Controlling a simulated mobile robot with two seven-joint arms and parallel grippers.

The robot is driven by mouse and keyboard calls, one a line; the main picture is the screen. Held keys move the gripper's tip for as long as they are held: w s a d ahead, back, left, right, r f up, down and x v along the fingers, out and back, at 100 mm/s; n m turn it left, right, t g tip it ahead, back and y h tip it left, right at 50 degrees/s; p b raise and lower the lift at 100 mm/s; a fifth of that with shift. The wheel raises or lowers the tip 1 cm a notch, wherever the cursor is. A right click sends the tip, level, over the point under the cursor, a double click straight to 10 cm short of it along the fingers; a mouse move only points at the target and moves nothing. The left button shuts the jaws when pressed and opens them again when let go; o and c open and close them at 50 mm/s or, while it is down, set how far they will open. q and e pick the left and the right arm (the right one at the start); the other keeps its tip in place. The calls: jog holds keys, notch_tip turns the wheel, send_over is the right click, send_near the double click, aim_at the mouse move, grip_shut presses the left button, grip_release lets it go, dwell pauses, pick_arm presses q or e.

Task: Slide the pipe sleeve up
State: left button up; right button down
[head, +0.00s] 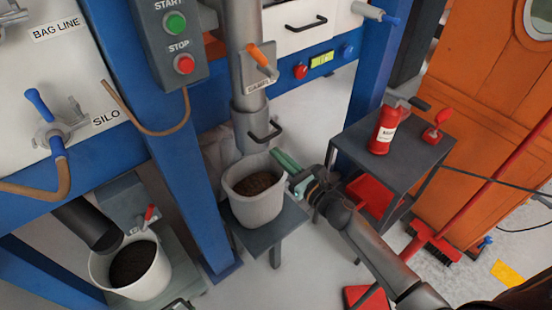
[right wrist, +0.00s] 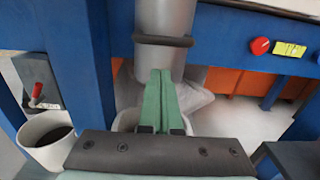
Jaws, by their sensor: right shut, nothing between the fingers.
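The pipe sleeve (head: 250,123) is a grey tube around the lower end of the vertical pipe (head: 245,50), with a black handle (head: 265,131) on its front. Its lower end hangs over a white bucket (head: 254,205) of dark material. My right gripper (head: 277,154) has green fingers, shut and empty, just below and to the right of the handle. In the right wrist view the shut fingers (right wrist: 160,75) point at the sleeve (right wrist: 164,56), with the black handle (right wrist: 163,41) above the tips. Whether they touch the sleeve, I cannot tell. My left gripper is not in view.
The bucket stands on a small grey stand (head: 268,236). A blue post (head: 185,165) stands left of it, and another white bucket (head: 130,268) is farther left. A dark cart (head: 397,150) with a red canister (head: 384,128) is at the right.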

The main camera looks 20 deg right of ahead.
jog(key=f+b+v, duration=0.1)
jog(key=v, duration=0.9)
jog(key=shift+s+f, duration=0.2)
jog(key=shift+d, duration=0.1)
